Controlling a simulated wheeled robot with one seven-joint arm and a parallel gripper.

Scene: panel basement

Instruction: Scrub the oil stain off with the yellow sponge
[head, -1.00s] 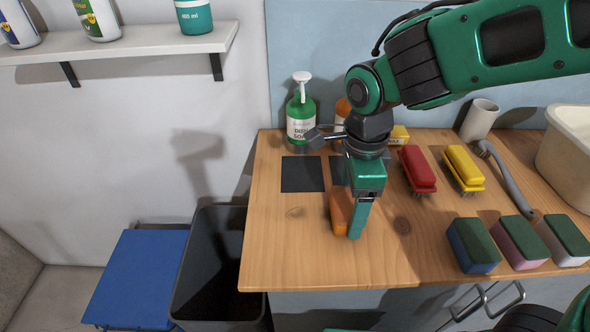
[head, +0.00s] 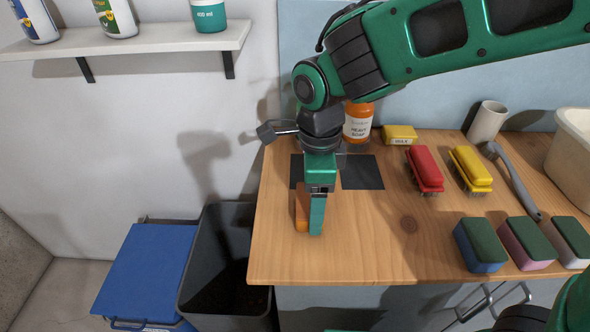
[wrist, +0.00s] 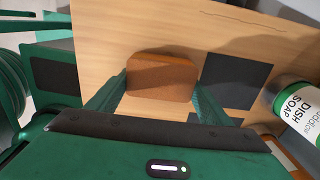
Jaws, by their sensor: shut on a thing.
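My gripper (head: 309,222) points down over the left part of the wooden tabletop. It is shut on an orange-brown sponge-like block (head: 301,212), which also shows between the fingers in the wrist view (wrist: 160,77). It looks orange rather than clear yellow. The block is at or just above the wood; I cannot tell if it touches. No other clear oil stain shows; the wood under the block is hidden.
Two dark square pads (head: 362,172) lie behind my gripper. The dish soap bottle (wrist: 298,112) and an orange soap bottle (head: 357,123) stand at the back. Red (head: 424,170) and yellow (head: 470,170) brushes and several green-topped sponges (head: 480,245) are at right. A dark bin (head: 225,265) stands left.

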